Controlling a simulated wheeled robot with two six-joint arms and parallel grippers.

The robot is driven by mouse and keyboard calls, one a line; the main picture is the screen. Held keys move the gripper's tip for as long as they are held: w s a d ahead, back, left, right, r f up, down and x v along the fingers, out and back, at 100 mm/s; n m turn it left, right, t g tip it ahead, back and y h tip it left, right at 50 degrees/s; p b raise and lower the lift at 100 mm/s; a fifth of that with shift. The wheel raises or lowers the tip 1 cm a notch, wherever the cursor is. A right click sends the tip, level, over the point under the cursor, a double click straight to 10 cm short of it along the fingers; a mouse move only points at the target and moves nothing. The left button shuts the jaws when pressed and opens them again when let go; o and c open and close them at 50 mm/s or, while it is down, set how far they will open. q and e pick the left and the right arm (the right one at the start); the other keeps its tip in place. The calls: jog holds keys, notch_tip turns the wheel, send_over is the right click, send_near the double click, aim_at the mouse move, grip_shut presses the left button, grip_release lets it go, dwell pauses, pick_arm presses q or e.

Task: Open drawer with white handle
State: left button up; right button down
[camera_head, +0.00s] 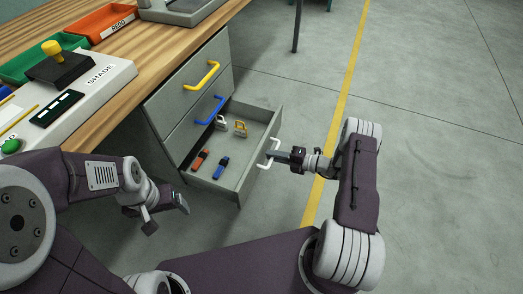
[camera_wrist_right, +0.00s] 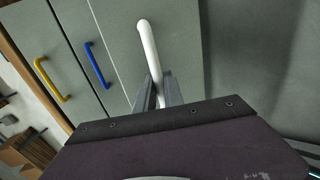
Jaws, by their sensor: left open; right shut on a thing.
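The bottom drawer (camera_head: 228,183) of the grey cabinet is pulled out in the head view. Its white handle (camera_head: 268,154) is on the front panel, and it also shows in the right wrist view (camera_wrist_right: 148,50). My right gripper (camera_head: 279,156) is shut on the white handle. In the right wrist view its fingers (camera_wrist_right: 158,92) are on either side of the handle's lower part. My left gripper (camera_head: 166,213) is open and empty, below and left of the drawer, touching nothing that I can see.
Above are shut drawers with a yellow handle (camera_head: 202,77) and a blue handle (camera_head: 210,110). The open drawer holds a red item (camera_head: 200,160), a blue item (camera_head: 221,168) and padlock-like things (camera_head: 240,128). The wooden bench (camera_head: 160,60) carries a control box (camera_head: 85,90). Floor to the right is clear.

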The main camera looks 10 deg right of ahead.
jog(key=shift+f+v, duration=0.2)
jog(key=shift+v, duration=0.85)
jog(key=shift+f+v, duration=0.25)
jog(key=shift+v, duration=0.8)
jog(key=c, duration=1.5)
grip_release()
jog(key=shift+o, duration=0.2)
jog(key=shift+s+d, duration=0.1)
jog(key=shift+d, duration=0.05)
jog(key=p+v, duration=0.2)
jog(key=v, duration=0.6)
jog(key=shift+s+d, duration=0.25)
jog(key=shift+d, duration=0.1)
jog(key=shift+r, duration=0.1)
